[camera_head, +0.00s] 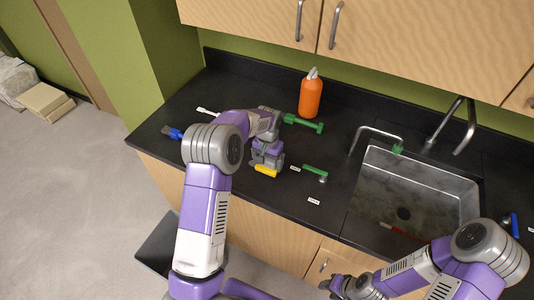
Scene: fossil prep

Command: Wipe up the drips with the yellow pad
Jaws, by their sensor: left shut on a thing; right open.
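The yellow pad (266,170) is at the front part of the black counter, under my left gripper. My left gripper (266,160) points down and is shut on the pad; the fingers hide part of it. Whether the pad touches the counter is hard to tell. My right gripper (345,288) is open, low in front of the cabinet doors, away from the counter top. No drips can be made out clearly at this size; my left arm hides part of the counter.
An orange bottle (311,97) stands at the back. Green-handled tools (304,123) (315,172), a blue brush (172,132) and small white labels (314,201) lie on the counter (345,205). A metal sink (412,190) with faucets (462,125) is at the right.

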